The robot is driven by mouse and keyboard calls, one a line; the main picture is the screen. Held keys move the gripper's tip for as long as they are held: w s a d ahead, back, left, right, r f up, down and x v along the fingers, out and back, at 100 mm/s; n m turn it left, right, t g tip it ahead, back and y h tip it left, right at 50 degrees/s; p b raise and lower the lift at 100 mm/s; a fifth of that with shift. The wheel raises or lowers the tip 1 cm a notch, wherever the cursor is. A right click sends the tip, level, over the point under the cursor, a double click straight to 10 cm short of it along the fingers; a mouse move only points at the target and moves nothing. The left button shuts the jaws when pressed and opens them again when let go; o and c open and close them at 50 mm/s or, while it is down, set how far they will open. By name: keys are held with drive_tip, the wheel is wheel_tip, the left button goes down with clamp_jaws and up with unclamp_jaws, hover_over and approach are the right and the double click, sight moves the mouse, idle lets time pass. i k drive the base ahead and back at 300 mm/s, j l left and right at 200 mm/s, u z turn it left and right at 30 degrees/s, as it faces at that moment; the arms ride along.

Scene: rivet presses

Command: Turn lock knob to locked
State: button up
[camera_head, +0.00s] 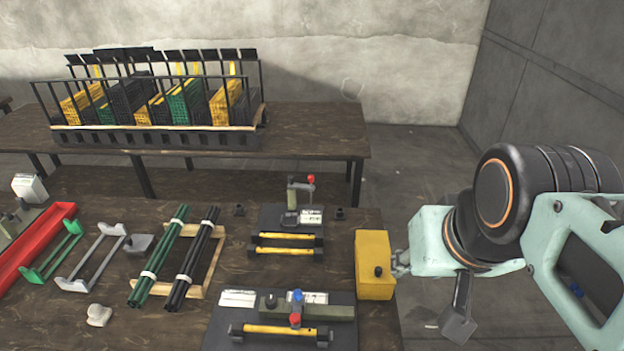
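A yellow box (374,250) stands at the right edge of the near table, with a small black knob (379,271) on its front face. Whether this is the lock knob I cannot tell, and no lock marking is readable. My gripper (401,262) is at the right side of the yellow box, close to the knob. Its small grey fingers are partly hidden, so I cannot tell whether they touch the box or are open. Two rivet presses stand left of the box: a rear one with a red knob (311,178) and a front one with blue (297,295) and red (295,320) knobs.
Green rods (160,255) and black rods (194,260) lie on a wooden rack. Left are grey (95,257) and green (52,250) brackets and a red tray (33,248). A rear table holds a black rack (150,138) of coloured bins. Floor right is clear.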

sight(270, 302)
drive_tip(key=u, duration=1.05)
drive_tip(key=k, duration=0.3)
drive_tip(key=k+l+u, duration=0.25)
drive_tip(key=l+u, duration=0.3)
drive_tip(key=i+j+z, duration=0.45)
drive_tip(key=i+l, duration=0.05)
drive_tip(key=l, duration=0.05)
